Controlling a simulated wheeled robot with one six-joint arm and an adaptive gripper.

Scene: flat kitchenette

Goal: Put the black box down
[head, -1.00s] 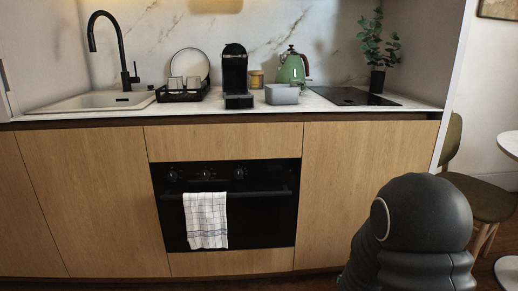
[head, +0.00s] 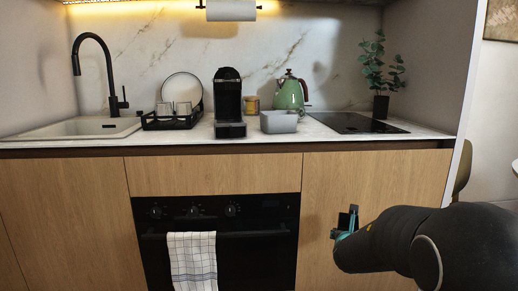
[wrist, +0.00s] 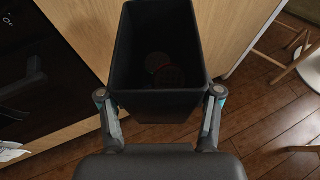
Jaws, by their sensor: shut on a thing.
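The black box (wrist: 160,106) is a deep, open-topped container in the wrist view. A few brownish round things (wrist: 165,72) lie on its dark floor, too dim to name. My gripper (wrist: 160,94) is shut on the box, with one finger against each side near its close wall. In the head view my gripper (head: 345,228) shows at the lower right, in front of the cabinet doors and below the counter top. I cannot make out the box there for certain.
The counter (head: 265,139) carries a sink (head: 75,128), dish rack (head: 172,118), coffee machine (head: 228,100), grey container (head: 279,122), green kettle (head: 291,95), hob (head: 355,123) and plant (head: 381,75). Bare counter is narrow along the front. A chair (wrist: 292,40) stands on the wooden floor.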

